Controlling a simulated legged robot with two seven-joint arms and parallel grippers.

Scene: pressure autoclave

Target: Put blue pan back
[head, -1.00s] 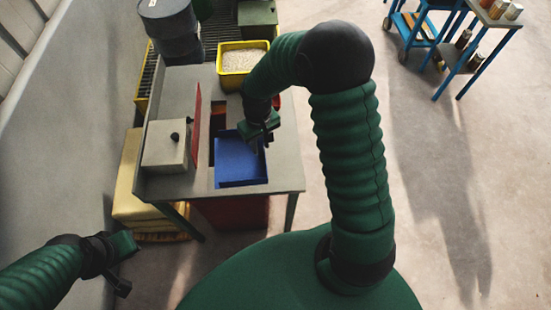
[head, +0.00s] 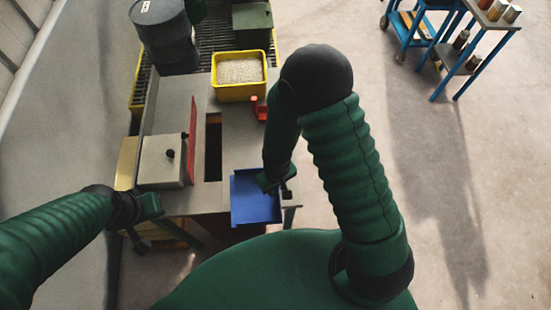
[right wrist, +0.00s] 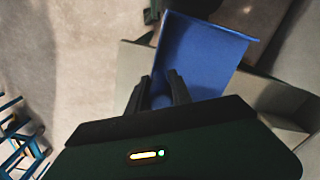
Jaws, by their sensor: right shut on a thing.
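The blue pan (head: 252,202) is at the front right of the grey bench, partly past its front edge. My right gripper (head: 283,180) is shut on the pan's right side in the head view. In the right wrist view, two dark fingers (right wrist: 160,92) meet the near edge of the blue pan (right wrist: 202,52). The pan looks empty. My left gripper (head: 146,228) is in front of the bench's left side, away from the pan; its jaw opening is unclear.
A yellow bin of grains (head: 240,90) stands behind, near a red piece (head: 259,108). Open floor lies right.

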